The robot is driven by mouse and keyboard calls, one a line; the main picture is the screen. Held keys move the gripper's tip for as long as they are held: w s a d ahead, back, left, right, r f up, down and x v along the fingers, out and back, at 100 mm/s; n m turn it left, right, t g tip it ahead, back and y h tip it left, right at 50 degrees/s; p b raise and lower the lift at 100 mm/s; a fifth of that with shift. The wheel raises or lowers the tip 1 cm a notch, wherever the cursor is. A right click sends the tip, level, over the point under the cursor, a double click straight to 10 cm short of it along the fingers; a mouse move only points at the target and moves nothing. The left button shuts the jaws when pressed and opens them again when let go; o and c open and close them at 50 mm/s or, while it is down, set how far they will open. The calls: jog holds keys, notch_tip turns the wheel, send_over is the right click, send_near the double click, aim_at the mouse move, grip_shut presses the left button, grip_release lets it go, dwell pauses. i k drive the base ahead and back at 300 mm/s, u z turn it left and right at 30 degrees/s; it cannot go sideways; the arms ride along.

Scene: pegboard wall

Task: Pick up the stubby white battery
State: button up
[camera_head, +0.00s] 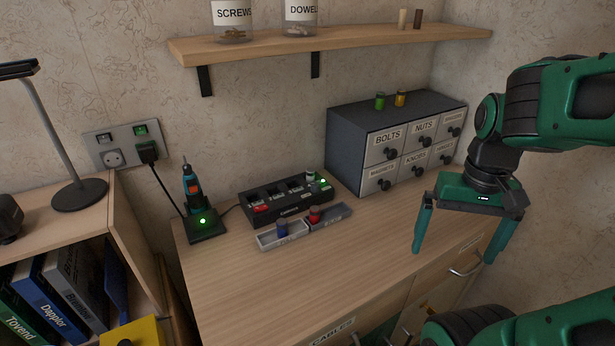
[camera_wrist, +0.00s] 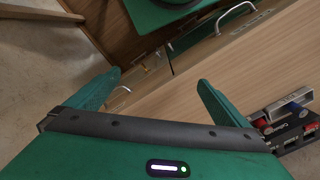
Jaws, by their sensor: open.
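A small pale, whitish cylinder (camera_head: 311,175) stands at the back right of the black charger (camera_head: 288,199) on the workbench; it looks like the stubby white battery, but is too small to be sure. My gripper (camera_head: 454,252) is open and empty, pointing down over the right part of the bench, in front of the drawer cabinet and well right of the charger. In the wrist view my open gripper (camera_wrist: 160,80) has nothing between its fingers. The charger (camera_wrist: 292,137) shows at that view's right edge.
A grey two-part tray (camera_head: 330,217) before the charger holds a blue battery (camera_head: 283,228) and a red one (camera_head: 314,214). A green (camera_head: 380,101) and a yellow cylinder (camera_head: 400,99) stand on the drawer cabinet (camera_head: 350,130). The bench front is clear.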

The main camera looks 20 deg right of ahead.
aim_at(310, 172)
jog(key=z, duration=0.2)
jog(key=k, duration=1.8)
jog(key=u, duration=0.55)
jog(key=i, duration=0.95)
jog(key=z, duration=0.05)
